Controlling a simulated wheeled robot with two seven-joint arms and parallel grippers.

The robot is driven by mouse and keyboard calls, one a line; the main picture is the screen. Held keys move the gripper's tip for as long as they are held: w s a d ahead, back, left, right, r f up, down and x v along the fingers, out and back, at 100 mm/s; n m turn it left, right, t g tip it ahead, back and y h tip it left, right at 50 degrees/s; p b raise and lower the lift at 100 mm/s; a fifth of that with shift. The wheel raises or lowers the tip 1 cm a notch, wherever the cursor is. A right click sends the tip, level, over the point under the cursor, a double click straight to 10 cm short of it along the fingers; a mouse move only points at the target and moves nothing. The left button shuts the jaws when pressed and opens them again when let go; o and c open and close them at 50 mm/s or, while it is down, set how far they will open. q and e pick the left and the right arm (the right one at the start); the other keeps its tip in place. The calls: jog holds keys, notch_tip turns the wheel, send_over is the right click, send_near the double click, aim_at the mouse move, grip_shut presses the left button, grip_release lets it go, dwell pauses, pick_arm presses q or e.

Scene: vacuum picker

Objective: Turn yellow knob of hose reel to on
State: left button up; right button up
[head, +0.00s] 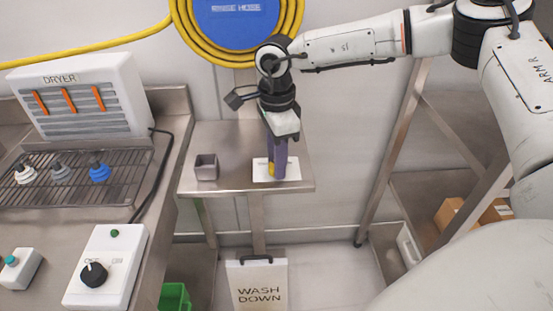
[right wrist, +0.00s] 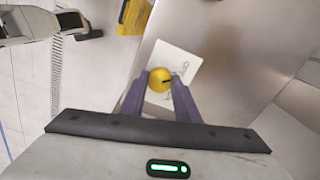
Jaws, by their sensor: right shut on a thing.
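The yellow knob (right wrist: 160,79) sits on a white plate (right wrist: 186,64) on the steel shelf, below the hose reel. A dark pointer mark on the knob points right toward the plate's printing in the right wrist view; the printing is too small to read. My right gripper (right wrist: 160,84) comes down from above with its purple fingers on either side of the knob and is shut on it. In the head view the fingers (head: 277,172) hide most of the knob (head: 271,169). The hose reel (head: 236,20), a blue disc ringed by yellow hose, hangs on the wall. My left gripper is not in view.
A small grey open box (head: 206,167) stands on the shelf (head: 225,142), left of the plate. A dryer (head: 80,95), a rack with suction cups and a white switch box (head: 105,267) stand on the left counter. A "WASH DOWN" board (head: 258,285) stands below.

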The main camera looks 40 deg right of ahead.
jog(key=m, duration=0.3)
jog(key=shift+f+m, duration=0.1)
jog(key=shift+m, duration=0.3)
jog(key=m+b, duration=0.1)
jog(key=m, duration=0.2)
jog(key=shift+m, duration=0.3)
jog(key=m, duration=0.4)
jog(key=shift+m+b, duration=0.3)
jog(key=shift+b, duration=0.1)
jog(key=shift+m, duration=1.9)
jog(key=shift+w+d, duration=0.1)
jog(key=o, duration=1.1)
jog(key=shift+c, duration=0.2)
